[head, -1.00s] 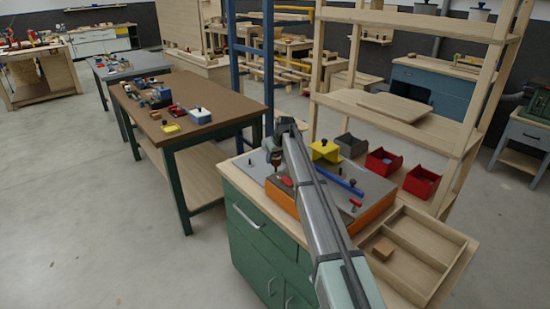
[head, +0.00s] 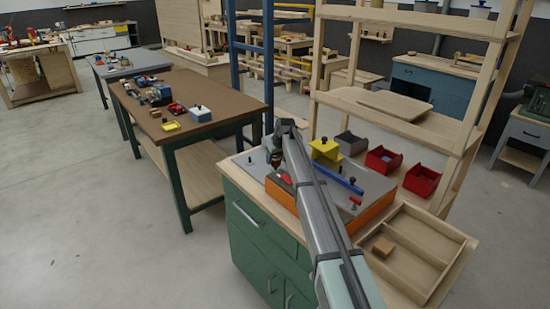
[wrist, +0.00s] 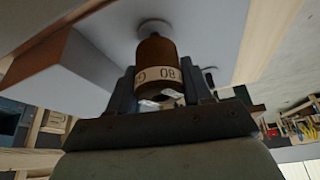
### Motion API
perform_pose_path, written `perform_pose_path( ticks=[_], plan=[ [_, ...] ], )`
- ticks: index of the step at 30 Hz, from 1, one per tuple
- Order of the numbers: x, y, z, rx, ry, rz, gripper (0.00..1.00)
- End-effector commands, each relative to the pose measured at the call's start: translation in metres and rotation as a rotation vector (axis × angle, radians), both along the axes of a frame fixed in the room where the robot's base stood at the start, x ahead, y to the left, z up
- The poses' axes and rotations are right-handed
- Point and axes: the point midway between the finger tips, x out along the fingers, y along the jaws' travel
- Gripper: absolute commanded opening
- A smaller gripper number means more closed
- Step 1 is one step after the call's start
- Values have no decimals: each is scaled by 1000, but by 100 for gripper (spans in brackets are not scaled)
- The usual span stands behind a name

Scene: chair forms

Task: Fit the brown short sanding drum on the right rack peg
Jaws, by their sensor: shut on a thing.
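The brown short sanding drum (wrist: 157,62) is in my gripper (wrist: 165,95) in the wrist view, with a pale printed band around it. The two dark fingers are shut on its sides. A pale round peg-like piece (wrist: 154,28) shows at the drum's far end, against a grey surface; I cannot tell whether the drum is around it or only lined up with it. In the head view my gripper (head: 275,160) is low over the grey board on the green cabinet, mostly hidden by my arm. A small dark upright peg (head: 250,162) stands to its left.
An orange block with a grey top (head: 372,212) is right of my gripper, with a blue bar (head: 343,180) on it. A yellow piece (head: 325,149), red bins (head: 421,180) and a wooden divided tray (head: 425,245) are close by. My arm crosses the cabinet top.

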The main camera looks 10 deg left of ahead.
Motion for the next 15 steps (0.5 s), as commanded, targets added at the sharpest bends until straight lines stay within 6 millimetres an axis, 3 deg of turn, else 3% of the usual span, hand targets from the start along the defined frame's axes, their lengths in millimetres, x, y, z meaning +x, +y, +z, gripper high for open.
perform_pose_path(
  ticks=[15],
  plan=[
    [0,0,-9,0,0,0,19]
  ],
)
